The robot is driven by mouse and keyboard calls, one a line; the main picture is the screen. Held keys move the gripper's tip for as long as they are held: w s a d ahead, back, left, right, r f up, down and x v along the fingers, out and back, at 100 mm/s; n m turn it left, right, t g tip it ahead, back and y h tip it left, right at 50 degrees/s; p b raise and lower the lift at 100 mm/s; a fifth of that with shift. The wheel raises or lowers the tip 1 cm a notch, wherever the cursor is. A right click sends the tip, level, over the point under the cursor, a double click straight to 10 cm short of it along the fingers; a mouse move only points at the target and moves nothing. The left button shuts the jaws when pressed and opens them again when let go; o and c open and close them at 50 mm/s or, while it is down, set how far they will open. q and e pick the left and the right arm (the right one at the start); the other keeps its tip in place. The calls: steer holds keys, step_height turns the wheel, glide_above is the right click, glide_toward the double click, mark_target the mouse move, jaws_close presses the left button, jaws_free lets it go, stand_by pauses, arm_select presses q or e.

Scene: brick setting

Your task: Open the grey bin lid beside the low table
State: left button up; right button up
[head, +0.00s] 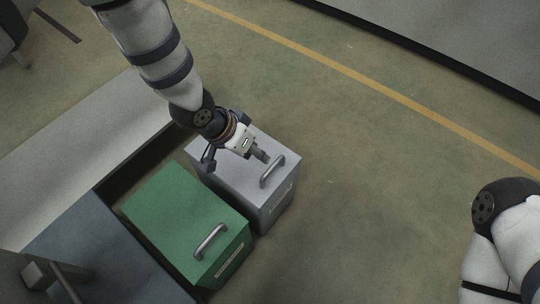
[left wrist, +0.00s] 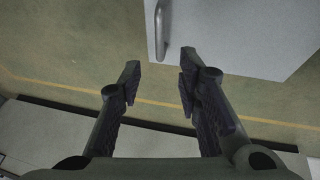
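The grey bin (head: 275,212) stands to the right of the green bin, and its lid (head: 230,172) looks closed. A metal bar handle (head: 272,171) is on the lid near its front edge. My left gripper (head: 236,158) is over the lid, behind the handle, with its fingers apart and empty. In the left wrist view the open fingers (left wrist: 160,76) point toward the handle (left wrist: 160,32) at the lid's edge (left wrist: 245,40), with a gap between. Only part of my right arm shows at the lower right; its gripper is out of view.
A green bin (head: 185,220) with its own handle stands close to the left. A blue-grey box (head: 90,245) is beyond it. A long pale slab (head: 75,165), perhaps the low table, lies behind the bins. The floor right of the grey bin is clear, with a yellow line (head: 350,73).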

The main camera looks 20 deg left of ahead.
mark_target(273, 165)
arm_select(q)
steer(key=b+x, duration=0.2)
steer(key=x, duration=0.6)
steer(key=shift+s+f, duration=0.1)
steer(key=shift+f, duration=0.1)
steer(key=shift+w+d+f+b, duration=0.25)
steer(key=shift+f+b, duration=0.1)
steer(key=shift+f, duration=0.05)
jaws_close()
